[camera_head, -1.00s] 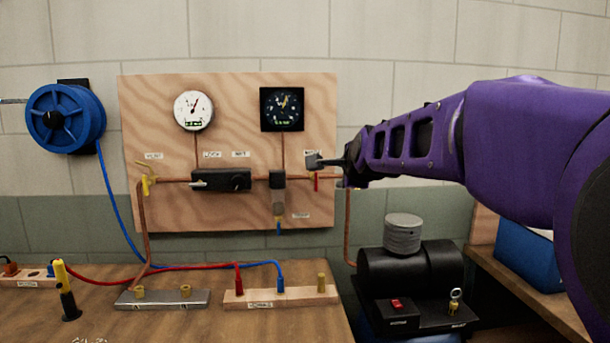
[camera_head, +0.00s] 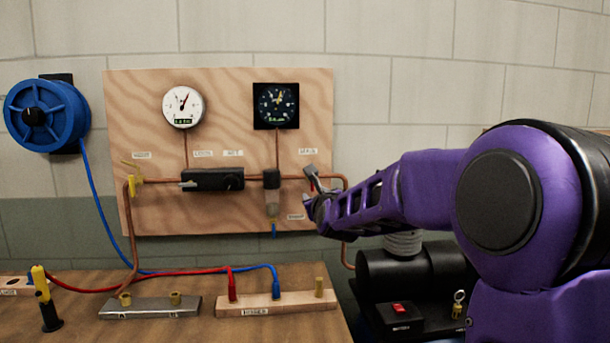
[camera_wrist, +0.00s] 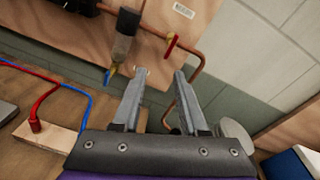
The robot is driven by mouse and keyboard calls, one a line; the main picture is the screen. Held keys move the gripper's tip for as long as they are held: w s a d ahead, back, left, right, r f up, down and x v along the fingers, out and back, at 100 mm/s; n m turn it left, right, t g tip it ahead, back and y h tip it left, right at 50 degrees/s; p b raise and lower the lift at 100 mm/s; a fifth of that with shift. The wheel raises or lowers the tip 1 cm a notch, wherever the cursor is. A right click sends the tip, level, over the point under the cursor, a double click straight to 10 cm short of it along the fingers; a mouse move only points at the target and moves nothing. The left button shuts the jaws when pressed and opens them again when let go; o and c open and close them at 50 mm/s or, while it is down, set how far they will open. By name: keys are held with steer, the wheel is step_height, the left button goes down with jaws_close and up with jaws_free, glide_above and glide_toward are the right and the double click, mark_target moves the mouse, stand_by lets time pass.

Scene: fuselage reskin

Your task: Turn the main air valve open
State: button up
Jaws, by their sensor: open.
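The main air valve has a red lever handle and sits on the copper pipe at the right of the plywood panel, under a small label that seems to read MAIN. In the wrist view its red handle (camera_wrist: 172,45) is plain, a little beyond my fingertips and nearer the right finger. In the head view my gripper (camera_head: 313,177) is in front of it and hides most of it. My gripper is open, and its two fingers (camera_wrist: 158,72) are apart with nothing between them. I see no contact with the handle.
The plywood panel (camera_head: 150,100) carries two gauges, a black regulator (camera_head: 212,180) and a filter bowl (camera_head: 272,203). Copper pipe (camera_wrist: 197,65) bends down right of the valve. A black compressor (camera_head: 400,270) stands below my arm. A yellow valve (camera_head: 135,179) is at the far left.

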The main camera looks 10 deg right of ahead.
steer(key=w+m+p, duration=0.1)
steer(key=w, duration=0.5)
steer(key=w+d+r+m+p, duration=0.1)
steer(key=w, duration=0.5)
steer(key=w+m+t+p, duration=0.1)
steer(key=w+m, duration=0.1)
steer(key=w, duration=0.4)
steer(key=shift+w+d+r, duration=0.2)
steer(key=shift+d+r, duration=0.1)
steer(key=shift+d, duration=0.1)
jaws_close()
